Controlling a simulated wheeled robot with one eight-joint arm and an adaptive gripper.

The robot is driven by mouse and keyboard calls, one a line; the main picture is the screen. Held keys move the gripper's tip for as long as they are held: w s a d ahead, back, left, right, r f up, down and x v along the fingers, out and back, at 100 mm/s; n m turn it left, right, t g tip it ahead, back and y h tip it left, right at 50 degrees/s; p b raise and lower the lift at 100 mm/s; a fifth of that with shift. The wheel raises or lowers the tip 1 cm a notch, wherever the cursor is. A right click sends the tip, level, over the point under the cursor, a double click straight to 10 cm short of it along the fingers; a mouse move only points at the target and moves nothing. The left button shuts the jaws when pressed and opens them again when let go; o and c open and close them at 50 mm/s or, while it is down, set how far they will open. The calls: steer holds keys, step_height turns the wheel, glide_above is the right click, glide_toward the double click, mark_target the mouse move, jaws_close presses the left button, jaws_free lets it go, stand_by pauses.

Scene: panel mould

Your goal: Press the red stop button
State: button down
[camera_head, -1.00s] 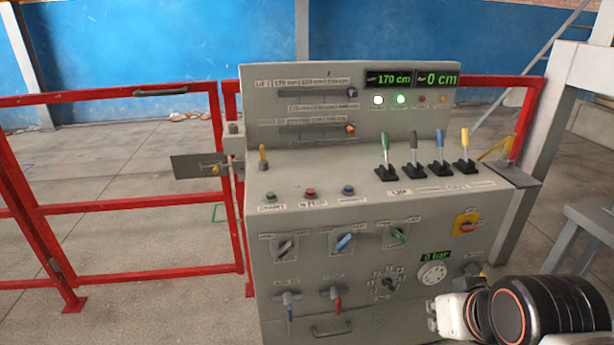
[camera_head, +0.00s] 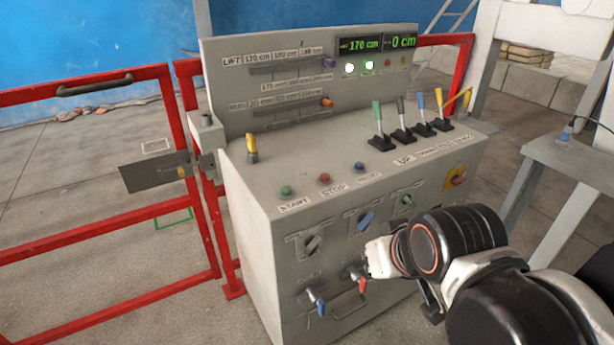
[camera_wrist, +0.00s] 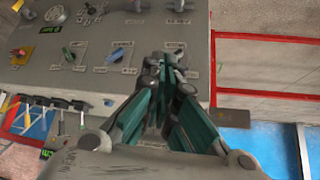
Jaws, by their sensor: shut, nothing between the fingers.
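The red stop button (camera_head: 324,178) sits on the sloped top of the grey control panel (camera_head: 270,250), above a STOP label. A green button (camera_head: 286,190) is to its left and a blue button (camera_head: 359,167) to its right. My gripper shows in the wrist view (camera_wrist: 165,65), its teal fingers together and empty, over the panel. In the head view my arm is at the lower right, in front of the panel's front face, apart from the red button. In the wrist view the fingers probably hide the red button; I cannot make it out.
Several levers (camera_head: 408,135) stand on the panel's top right. A yellow-tipped switch (camera_head: 251,148) stands at its left. Knobs and small valve handles (camera_head: 316,301) project from the front face. A red fence (camera_head: 110,240) is on the left. Space above the buttons is clear.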

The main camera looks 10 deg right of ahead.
steer(key=shift+r, duration=0.1)
step_height(320, 180, up, 9)
steer(key=m+t+y+p, duration=0.1)
steer(key=m+y+p, duration=0.3)
steer(key=p, duration=1.4)
glide_above(328, 175)
steer(key=shift+f, duration=0.25)
steer(key=shift+f, duration=0.1)
step_height(328, 175, down, 9)
steer(key=b, duration=0.6)
steer(key=shift+r, duration=0.2)
steer(key=shift+f, duration=0.1)
